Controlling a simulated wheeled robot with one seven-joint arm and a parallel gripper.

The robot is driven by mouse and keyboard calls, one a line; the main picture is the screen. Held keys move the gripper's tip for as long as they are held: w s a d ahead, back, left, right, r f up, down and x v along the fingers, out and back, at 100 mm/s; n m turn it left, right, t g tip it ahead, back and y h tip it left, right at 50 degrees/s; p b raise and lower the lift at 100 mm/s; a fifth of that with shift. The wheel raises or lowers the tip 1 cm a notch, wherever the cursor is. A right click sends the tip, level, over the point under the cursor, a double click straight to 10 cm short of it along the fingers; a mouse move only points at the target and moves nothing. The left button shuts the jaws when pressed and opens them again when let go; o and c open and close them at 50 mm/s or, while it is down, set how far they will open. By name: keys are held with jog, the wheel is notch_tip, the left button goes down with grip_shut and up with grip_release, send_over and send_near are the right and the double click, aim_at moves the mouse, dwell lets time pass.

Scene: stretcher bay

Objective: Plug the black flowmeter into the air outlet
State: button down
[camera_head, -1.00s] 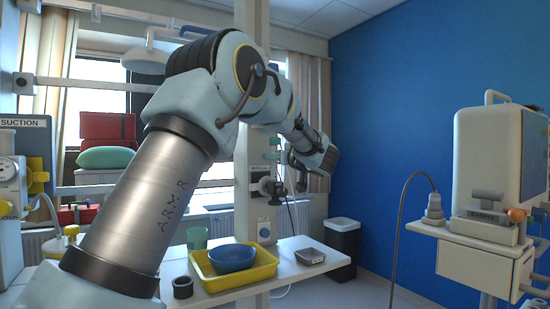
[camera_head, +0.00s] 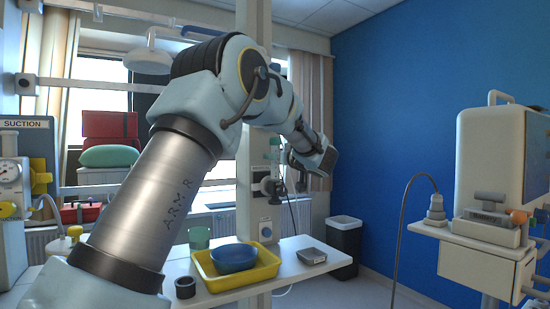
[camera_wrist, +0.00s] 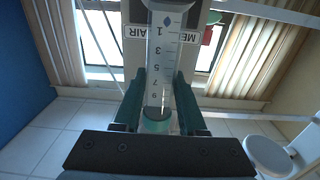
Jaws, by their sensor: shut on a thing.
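My gripper (camera_wrist: 158,92) is shut on a flowmeter (camera_wrist: 166,45) in the wrist view. Its clear scaled tube lies between the two teal fingers, with a teal end near the palm. No black part of it shows clearly there. Beyond it is a pale panel with an AIR label (camera_wrist: 135,32) left of the tube and a partly hidden label starting ME (camera_wrist: 188,31) on the right. The outlet socket and any contact are hidden behind the flowmeter. In the head view, my wrist is beside the pale column (camera_head: 252,160), and the fingers cannot be made out clearly.
A bin (camera_head: 345,245) stands behind. A cart with a monitor (camera_head: 492,160) is at right.

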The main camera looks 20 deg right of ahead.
jog(key=shift+w+r, duration=0.1)
jog(key=shift+w, duration=0.15)
grip_release()
dwell(0.7)
jog(key=shift+s, duration=0.15)
jog(key=s+d+p, duration=0.1)
jog(key=s, duration=0.6)
jog(key=shift+d+r, duration=0.2)
jog(key=shift+r, duration=0.2)
dwell(0.7)
jog(key=shift+s, duration=0.1)
dwell(0.4)
